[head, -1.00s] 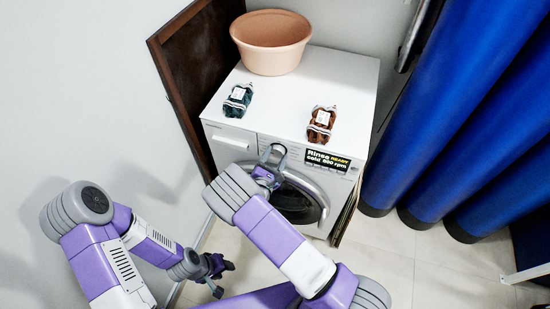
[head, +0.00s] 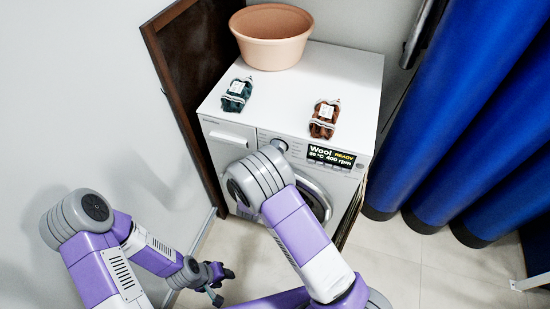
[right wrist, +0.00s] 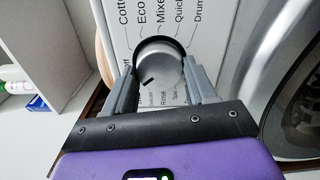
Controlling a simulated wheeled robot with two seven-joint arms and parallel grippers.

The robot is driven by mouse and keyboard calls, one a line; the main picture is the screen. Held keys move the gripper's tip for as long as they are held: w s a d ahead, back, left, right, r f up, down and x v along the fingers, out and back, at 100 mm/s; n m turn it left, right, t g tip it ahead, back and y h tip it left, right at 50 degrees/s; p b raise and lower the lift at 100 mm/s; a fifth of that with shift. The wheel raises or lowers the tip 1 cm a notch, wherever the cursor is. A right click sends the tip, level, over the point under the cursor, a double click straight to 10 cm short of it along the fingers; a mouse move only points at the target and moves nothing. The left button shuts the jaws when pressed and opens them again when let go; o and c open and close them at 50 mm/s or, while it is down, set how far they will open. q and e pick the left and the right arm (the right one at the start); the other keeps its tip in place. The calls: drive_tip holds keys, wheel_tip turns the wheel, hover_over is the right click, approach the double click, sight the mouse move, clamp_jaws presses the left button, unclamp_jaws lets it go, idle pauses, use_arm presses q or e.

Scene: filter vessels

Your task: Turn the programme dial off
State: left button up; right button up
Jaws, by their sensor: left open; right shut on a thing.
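The programme dial (head: 280,146) is a round silver knob on the washing machine's front panel. In the right wrist view the dial (right wrist: 165,66) sits between the two fingers of my right gripper (right wrist: 160,78), which is shut on it. Its dark mark points down and left in that picture, towards the lower-left labels. In the head view my right arm hides most of the right gripper. My left gripper (head: 217,282) is open and empty, low beside the machine.
The white washing machine (head: 345,80) carries a peach basin (head: 270,40), a teal pack (head: 237,94) and a brown pack (head: 324,118). A dark wooden panel (head: 180,70) stands on its left. Blue curtains (head: 450,110) hang right. Tiled floor (head: 390,265) is clear in front.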

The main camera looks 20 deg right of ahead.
drive_tip(key=shift+m+b, duration=0.9)
drive_tip(key=shift+m, duration=2.7)
drive_tip(key=shift+r, duration=0.1)
drive_tip(key=o, duration=1)
drive_tip(key=shift+o, duration=0.2)
drive_tip(key=p+v, duration=0.1)
drive_tip(key=v, duration=0.6)
drive_tip(key=shift+s+a, duration=0.2)
drive_tip(key=shift+s, duration=0.1)
